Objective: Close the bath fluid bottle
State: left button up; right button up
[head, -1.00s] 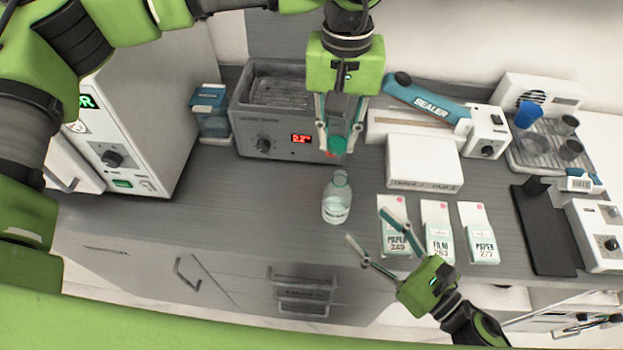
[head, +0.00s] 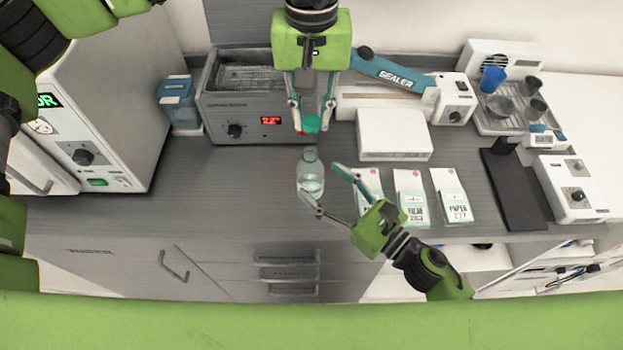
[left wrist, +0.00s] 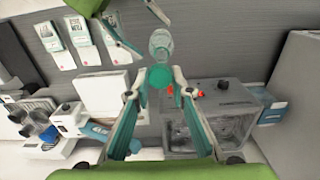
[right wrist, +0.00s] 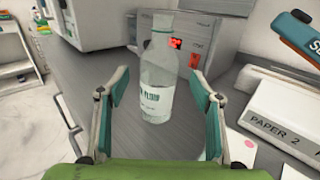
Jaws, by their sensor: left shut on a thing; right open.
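The bath fluid bottle (head: 311,178), clear with a white label, stands upright and uncapped at the front of the grey counter. In the right wrist view the bottle (right wrist: 158,85) stands between the spread fingers. My left gripper (head: 310,122) is shut on a green cap (head: 311,124), held above and behind the bottle, apart from its mouth. The cap (left wrist: 159,77) also shows between the fingertips in the left wrist view. My right gripper (head: 323,190) is open, its fingers on either side of the bottle; I cannot tell whether they touch it.
The grey ultrasonic bath (head: 232,120) with a red display stands behind the bottle. A white box (head: 393,135) and several paper packets (head: 411,200) lie to the right. A white machine (head: 110,100) stands at the left. The counter left of the bottle is clear.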

aim_at(310, 133)
pick_arm(q)
jog(key=shift+w+a+f, duration=0.1)
jog(key=shift+w+a, duration=0.15)
pick_arm(e)
jog(key=x, duration=0.4)
jog(key=shift+w+a, duration=0.2)
jog(key=shift+a, duration=0.05)
pick_arm(q)
jog(key=shift+s+d, duration=0.1)
pick_arm(e)
grip_shut()
pick_arm(q)
jog(key=shift+f, duration=2.45)
jog(key=shift+f, duration=0.9)
